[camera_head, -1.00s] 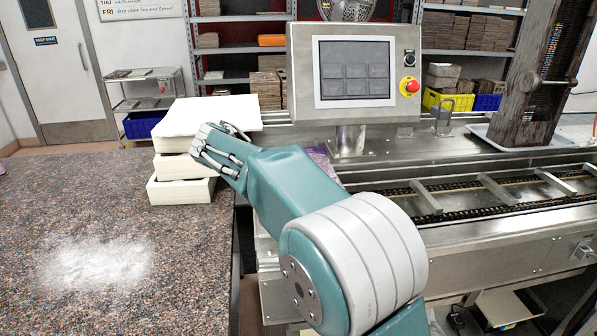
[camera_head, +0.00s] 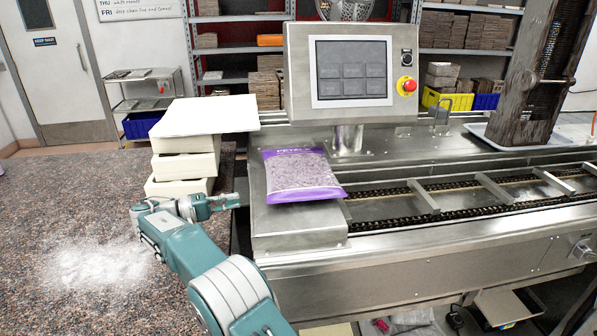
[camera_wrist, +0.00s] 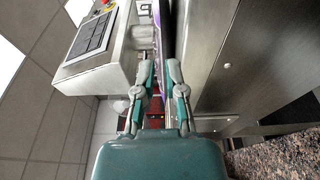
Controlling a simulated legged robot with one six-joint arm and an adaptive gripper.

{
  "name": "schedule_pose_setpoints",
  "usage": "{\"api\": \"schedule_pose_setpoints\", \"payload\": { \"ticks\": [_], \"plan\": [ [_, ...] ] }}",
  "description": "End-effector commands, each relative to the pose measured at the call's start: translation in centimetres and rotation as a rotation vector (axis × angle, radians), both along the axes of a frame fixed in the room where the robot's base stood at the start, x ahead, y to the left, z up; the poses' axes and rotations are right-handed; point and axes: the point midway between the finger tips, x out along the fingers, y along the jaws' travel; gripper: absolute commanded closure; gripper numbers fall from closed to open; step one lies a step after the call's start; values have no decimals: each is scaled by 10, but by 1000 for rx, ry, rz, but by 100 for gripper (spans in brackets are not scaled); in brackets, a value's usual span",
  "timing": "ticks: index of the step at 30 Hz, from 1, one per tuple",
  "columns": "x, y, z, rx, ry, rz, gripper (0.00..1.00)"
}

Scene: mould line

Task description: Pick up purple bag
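The purple bag (camera_head: 302,173) lies flat on the raised steel end of the conveyor machine, with a purple border and a pale, grainy-looking middle. My gripper (camera_head: 238,200) is to the left of the bag, at about the height of that steel surface, pointing right toward it. It is apart from the bag. In the wrist view my gripper (camera_wrist: 160,68) has its two fingers spread with nothing held between them. A thin purple strip of the bag (camera_wrist: 157,14) shows edge-on ahead of the fingers.
A control panel (camera_head: 351,72) on a steel post stands just behind the bag. White stacked blocks (camera_head: 184,160) sit on the speckled counter (camera_head: 60,215) at left, near my arm. The conveyor (camera_head: 470,190) with crossbars runs to the right.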

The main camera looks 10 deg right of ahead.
Motion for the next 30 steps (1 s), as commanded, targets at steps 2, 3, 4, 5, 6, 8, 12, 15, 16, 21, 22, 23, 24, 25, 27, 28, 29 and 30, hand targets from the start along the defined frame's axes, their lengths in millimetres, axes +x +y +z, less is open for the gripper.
{"api": "schedule_pose_setpoints", "payload": {
  "ticks": [2, 3, 4, 5, 6, 8, 12, 15, 16, 21, 22, 23, 24, 25, 27, 28, 29, 30],
  "plan": [
    [3, -12, 0, -1, 2, -1, 86],
    [4, -17, 0, -1, 2, 0, 86],
    [5, -20, 0, -1, 2, 0, 86],
    [5, -22, 0, -1, 2, -1, 86],
    [5, -24, -1, -3, 3, 0, 86],
    [6, -27, -1, -3, 3, 0, 86],
    [11, -46, -1, -1, 2, -2, 86],
    [15, -62, -1, -1, 3, -1, 86],
    [16, -67, -1, -1, 3, -2, 86],
    [18, -77, -2, 1, 2, 1, 86],
    [18, -77, -2, 1, 2, 2, 86],
    [18, -77, -2, 0, 3, 2, 86],
    [18, -76, -2, -1, 3, 2, 86],
    [18, -76, -2, -1, 3, 2, 86],
    [18, -75, -2, -1, 3, 2, 92],
    [18, -75, -2, -1, 3, 2, 100],
    [18, -75, -2, -1, 3, 2, 100],
    [18, -75, -2, -1, 3, 2, 100]
  ]
}}
